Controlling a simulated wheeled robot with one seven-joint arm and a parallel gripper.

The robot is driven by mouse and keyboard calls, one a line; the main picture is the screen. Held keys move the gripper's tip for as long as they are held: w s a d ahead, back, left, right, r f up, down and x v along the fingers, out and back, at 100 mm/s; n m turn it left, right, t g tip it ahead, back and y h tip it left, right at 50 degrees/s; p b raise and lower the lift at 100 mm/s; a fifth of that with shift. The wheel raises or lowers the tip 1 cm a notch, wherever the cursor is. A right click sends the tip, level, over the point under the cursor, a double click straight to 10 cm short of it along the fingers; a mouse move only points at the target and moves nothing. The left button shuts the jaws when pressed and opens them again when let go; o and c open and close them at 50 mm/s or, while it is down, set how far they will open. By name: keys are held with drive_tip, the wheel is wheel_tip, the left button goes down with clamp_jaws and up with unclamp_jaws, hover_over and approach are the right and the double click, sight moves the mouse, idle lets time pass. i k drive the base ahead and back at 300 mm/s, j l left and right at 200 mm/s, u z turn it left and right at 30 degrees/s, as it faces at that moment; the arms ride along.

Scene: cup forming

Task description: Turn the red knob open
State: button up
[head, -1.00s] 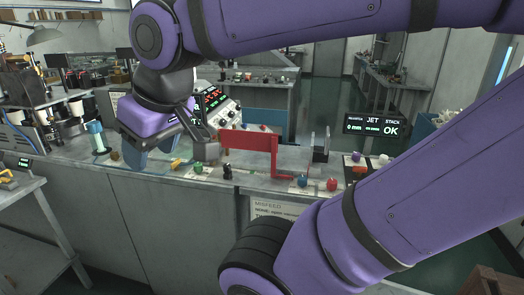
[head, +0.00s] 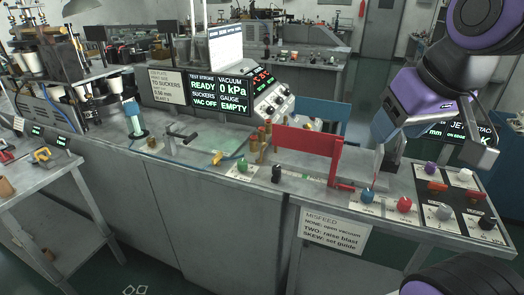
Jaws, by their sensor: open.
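The red knob (head: 404,205) is a small round knob on a pale plate near the front edge of the bench, right of a blue knob (head: 367,196). My gripper (head: 387,126) hangs above and behind the red knob in the picture, clearly apart from it. It is tilted down to the left, and its fingertips are hard to make out. It looks empty.
A red upright guide (head: 310,143) stands left of the knobs. A panel with purple, white, grey and black knobs (head: 445,212) lies to the right. A green knob (head: 243,166) and black knob (head: 276,173) sit farther left. Screens (head: 221,92) stand behind.

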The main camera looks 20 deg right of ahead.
sight(404, 205)
drive_tip(key=l+z, duration=0.15)
drive_tip(key=z, duration=0.25)
drive_tip(key=k+l+z, duration=0.1)
drive_tip(key=z, duration=0.3)
drive_tip(key=l+z, duration=0.4)
drive_tip(key=j, duration=0.1)
